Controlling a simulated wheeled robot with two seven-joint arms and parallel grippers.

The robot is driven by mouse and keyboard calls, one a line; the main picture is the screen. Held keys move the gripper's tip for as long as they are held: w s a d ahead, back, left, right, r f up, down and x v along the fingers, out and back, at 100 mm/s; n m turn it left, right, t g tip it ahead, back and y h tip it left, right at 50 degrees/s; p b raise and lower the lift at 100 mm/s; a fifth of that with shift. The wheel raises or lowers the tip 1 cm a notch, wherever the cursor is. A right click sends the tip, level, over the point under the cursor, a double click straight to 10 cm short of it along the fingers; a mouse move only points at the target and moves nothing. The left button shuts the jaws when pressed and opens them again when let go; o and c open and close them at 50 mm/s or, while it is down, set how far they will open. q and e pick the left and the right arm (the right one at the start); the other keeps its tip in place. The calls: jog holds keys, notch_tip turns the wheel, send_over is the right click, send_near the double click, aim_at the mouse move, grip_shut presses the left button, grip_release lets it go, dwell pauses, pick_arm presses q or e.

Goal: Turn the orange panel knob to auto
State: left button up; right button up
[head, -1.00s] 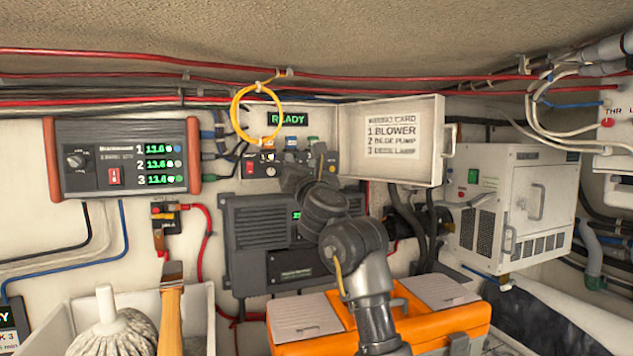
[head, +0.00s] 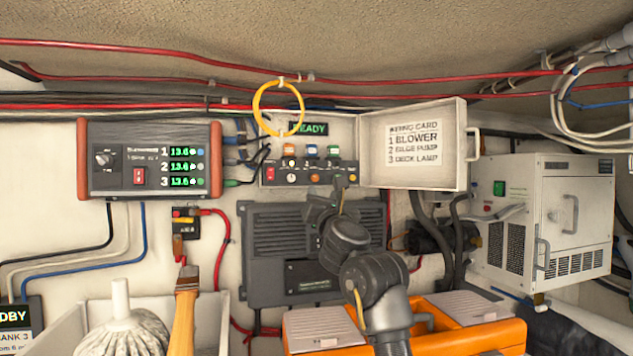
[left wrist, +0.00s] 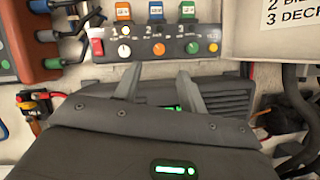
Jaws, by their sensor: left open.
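The panel (head: 302,173) hangs on the back wall, with a red switch at its left end and a row of round knobs. The orange knob (head: 314,178) is second in the row, between a white and a green one. It also shows in the left wrist view (left wrist: 159,49); its pointer and label are too small to read. My left gripper (head: 338,197) is just below the panel. In the left wrist view my left gripper (left wrist: 158,72) has its fingers apart and empty, with the orange knob above and between the tips, not touched. My right gripper is not in view.
An open lid with a wiring card (head: 412,145) stands right of the panel. A yellow cable loop (head: 278,108) hangs above it. A dark grey finned box (head: 270,245) is below. A black charger box (head: 150,160) is left, a white cabinet (head: 560,220) right, an orange toolbox (head: 460,335) in front.

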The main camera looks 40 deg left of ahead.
aim_at(316, 178)
pick_arm(q)
jog(key=p+x, duration=0.4)
jog(key=x, duration=0.4)
jog(key=shift+w+a+r, duration=0.15)
jog(key=shift+a, duration=0.2)
jog(key=shift+w+a, duration=0.2)
jog(key=shift+w, duration=0.1)
grip_shut()
